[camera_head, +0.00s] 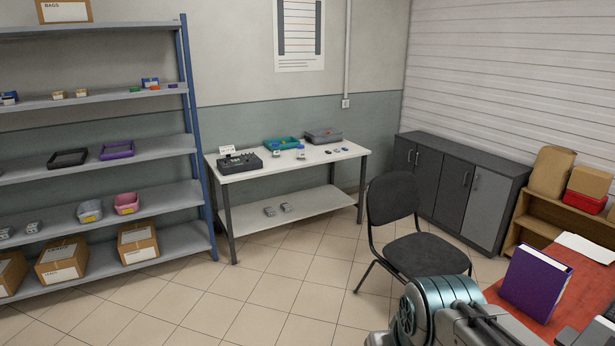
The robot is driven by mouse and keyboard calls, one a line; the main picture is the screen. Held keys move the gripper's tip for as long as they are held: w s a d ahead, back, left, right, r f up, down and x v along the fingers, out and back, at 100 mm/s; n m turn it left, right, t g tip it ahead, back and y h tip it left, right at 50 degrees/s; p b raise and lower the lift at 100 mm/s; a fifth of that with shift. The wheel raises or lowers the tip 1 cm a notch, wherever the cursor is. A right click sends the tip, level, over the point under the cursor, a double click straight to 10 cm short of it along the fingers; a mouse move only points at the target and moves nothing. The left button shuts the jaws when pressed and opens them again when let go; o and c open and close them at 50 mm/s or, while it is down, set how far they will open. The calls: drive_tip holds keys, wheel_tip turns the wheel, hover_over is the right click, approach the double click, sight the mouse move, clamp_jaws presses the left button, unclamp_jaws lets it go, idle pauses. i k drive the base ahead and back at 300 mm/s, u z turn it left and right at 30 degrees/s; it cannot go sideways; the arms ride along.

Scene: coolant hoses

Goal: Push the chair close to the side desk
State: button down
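A dark grey chair (414,254) with a black metal frame stands on the tiled floor right of centre. Its backrest (391,198) is on the far left side of its seat. A white-topped desk (262,164) with grey legs and a lower shelf stands against the back wall. The chair is in front and to the right of this desk, with floor between them. Part of my arm shows at the lower right and hides the chair's front lower part. My gripper is not visible. Which desk is the side desk cannot be told for certain.
A shelving unit (150,150) with boxes and bins stands at the left. Dark cabinets (452,190) line the back right. A red-topped table (545,318) with a purple binder (535,285) is at the lower right, near a wooden shelf (530,225). The centre floor (270,290) is clear.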

sight(391, 197)
drive_tip(key=u, duration=0.45)
drive_tip(key=i, duration=2.95)
drive_tip(key=z, duration=1.5)
drive_tip(key=i, duration=0.75)
drive_tip(key=z, duration=0.5)
